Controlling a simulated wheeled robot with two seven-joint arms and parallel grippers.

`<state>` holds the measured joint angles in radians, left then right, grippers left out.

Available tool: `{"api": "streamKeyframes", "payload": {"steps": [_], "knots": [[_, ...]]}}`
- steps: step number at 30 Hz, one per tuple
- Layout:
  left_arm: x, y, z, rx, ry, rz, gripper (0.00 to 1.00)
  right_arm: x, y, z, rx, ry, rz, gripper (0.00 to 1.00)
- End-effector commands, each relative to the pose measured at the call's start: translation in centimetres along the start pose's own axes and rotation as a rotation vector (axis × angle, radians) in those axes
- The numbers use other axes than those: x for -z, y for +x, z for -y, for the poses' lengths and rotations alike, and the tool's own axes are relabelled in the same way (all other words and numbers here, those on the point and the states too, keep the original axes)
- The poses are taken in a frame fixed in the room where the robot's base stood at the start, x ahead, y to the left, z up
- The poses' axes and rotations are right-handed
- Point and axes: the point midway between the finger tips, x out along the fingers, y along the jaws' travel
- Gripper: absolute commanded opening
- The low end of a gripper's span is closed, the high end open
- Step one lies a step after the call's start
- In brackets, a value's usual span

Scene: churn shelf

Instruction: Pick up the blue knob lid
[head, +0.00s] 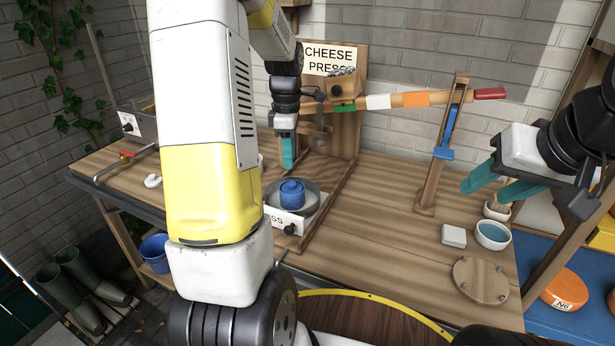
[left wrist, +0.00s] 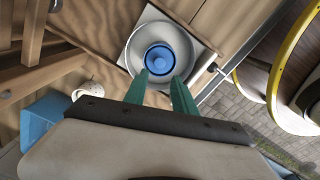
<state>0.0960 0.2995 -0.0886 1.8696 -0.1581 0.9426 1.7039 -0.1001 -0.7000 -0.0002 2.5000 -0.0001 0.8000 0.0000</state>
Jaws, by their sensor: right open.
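The blue knob lid (head: 292,188) sits in a round metal pan (head: 311,201) on a white box with a black dial. In the left wrist view the lid (left wrist: 160,57) shows as a blue disc with a round knob, inside the pan (left wrist: 135,36). My left gripper (head: 287,166) is above and slightly behind the lid, pointing down, apart from it. In the left wrist view its teal fingers (left wrist: 159,76) are spread and empty, with the lid just beyond the tips. My right gripper (head: 484,188) is open and empty over the right side of the bench.
The cheese press post and striped lever (head: 413,99) stand behind the pan. A blue-filled bowl (head: 493,236), a white block (head: 454,235) and a round wooden board (head: 480,280) lie on the right. A blue bucket (head: 155,252) is below at left. The bench middle is clear.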

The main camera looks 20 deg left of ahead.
Motion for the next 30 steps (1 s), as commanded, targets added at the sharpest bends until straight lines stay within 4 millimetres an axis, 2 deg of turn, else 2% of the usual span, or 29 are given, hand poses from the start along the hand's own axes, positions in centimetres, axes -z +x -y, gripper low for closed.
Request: {"api": "streamKeyframes", "payload": {"steps": [11,18,27,28,30], "knots": [[0.0,4.2,-0.2,0.012,-0.032,-0.005,0.32,0.0,0.0,0.0,0.000,0.000,0.000,0.46],[-0.2,7.6,-0.2,0.011,-0.031,-0.004,0.32,0.0,0.0,0.0,0.000,0.000,0.000,0.46],[-0.2,8.2,-0.2,0.007,-0.031,-0.004,0.32,0.0,0.0,0.0,0.000,0.000,0.000,0.46],[-0.2,8.2,-0.2,0.007,-0.031,-0.004,0.30,0.0,0.0,0.0,0.000,0.000,0.000,0.46],[-0.2,8.2,-0.2,0.007,-0.031,-0.004,0.16,0.0,0.0,0.0,0.000,0.000,0.000,0.46]]}}
